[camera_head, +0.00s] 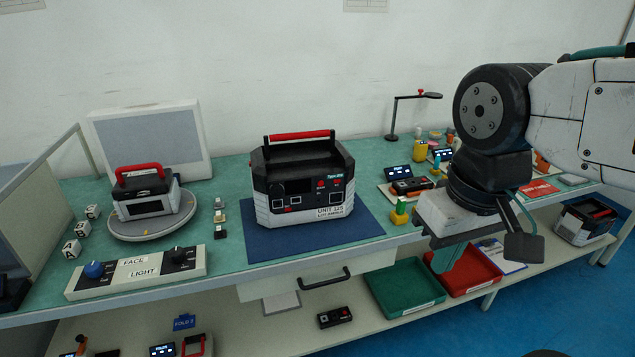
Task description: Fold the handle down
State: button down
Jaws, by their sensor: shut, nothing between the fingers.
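A black and white unit (303,187) labelled like "UNIT 129" stands upright on a dark blue mat (262,238) in the middle of the bench. Its handle, with a red grip bar (299,135), stands up above the top. A smaller white and black unit (146,197) with a raised red handle (139,170) sits on a round grey turntable (156,229) at the left. My gripper (445,262) points down at the right, in front of the bench edge and well apart from both handles. It is shut and empty; its fingers show only partly.
A control panel (137,271) with a blue knob and FACE and LIGHT labels lies at front left. Small devices (410,186) and a black lamp stand (393,115) are at the right. A green tray (404,290) and red tray (466,268) lie on the lower shelf.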

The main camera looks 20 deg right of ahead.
aim_at(318, 134)
jog(key=u, duration=0.05)
jog(key=i, duration=1.15)
jog(key=z, duration=0.05)
